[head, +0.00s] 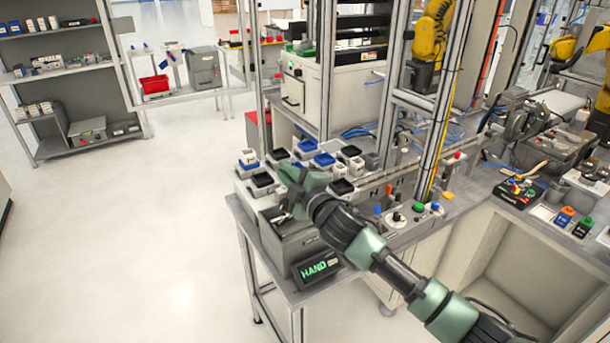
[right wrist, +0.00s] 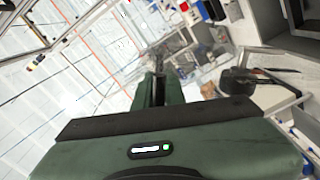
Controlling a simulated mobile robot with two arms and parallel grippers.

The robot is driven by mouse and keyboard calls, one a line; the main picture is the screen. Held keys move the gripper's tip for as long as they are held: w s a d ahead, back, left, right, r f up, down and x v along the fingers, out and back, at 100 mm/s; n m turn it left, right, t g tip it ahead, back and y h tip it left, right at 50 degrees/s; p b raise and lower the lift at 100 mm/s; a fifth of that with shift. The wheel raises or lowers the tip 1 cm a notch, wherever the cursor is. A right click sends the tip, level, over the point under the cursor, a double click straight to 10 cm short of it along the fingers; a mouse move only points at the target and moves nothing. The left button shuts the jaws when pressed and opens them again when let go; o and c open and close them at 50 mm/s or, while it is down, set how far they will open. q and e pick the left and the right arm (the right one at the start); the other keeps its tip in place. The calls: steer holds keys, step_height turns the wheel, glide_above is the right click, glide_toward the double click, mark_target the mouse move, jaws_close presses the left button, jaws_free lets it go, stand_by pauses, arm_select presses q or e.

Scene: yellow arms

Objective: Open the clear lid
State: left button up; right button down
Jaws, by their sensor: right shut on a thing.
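My right arm comes in from the lower right in the head view. Its green gripper (head: 290,192) is at the near left corner of the workbench, above a grey metal box (head: 283,238). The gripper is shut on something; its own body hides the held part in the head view. In the right wrist view the dark green fingers (right wrist: 155,90) are close together in front of the palm, and what is between them is too small to tell. I cannot clearly make out the clear lid in either view. My left gripper is not in view.
A black display reading HAND (head: 318,267) sits at the bench corner, beside the grey box. Several small black, white and blue trays (head: 325,160) stand behind the gripper. A metal frame post (head: 327,75) rises behind them. Open floor (head: 130,250) lies to the left.

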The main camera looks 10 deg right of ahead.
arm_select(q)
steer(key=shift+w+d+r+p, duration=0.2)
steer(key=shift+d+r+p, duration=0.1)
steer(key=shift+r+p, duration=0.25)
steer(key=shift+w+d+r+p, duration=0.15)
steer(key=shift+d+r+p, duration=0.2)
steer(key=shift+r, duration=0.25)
arm_select(e)
steer(key=s+a+r+n, duration=0.1)
steer(key=s+a+n, duration=0.2)
steer(key=a+n, duration=0.3)
steer(key=shift+a+n, duration=0.4)
steer(key=shift+a, duration=1)
steer(key=shift+s, duration=0.1)
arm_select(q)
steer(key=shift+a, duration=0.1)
arm_select(e)
steer(key=c, duration=1.5)
jaws_free()
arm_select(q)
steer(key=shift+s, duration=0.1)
arm_select(e)
steer(key=shift+a, duration=0.1)
steer(key=shift+s+f, duration=0.1)
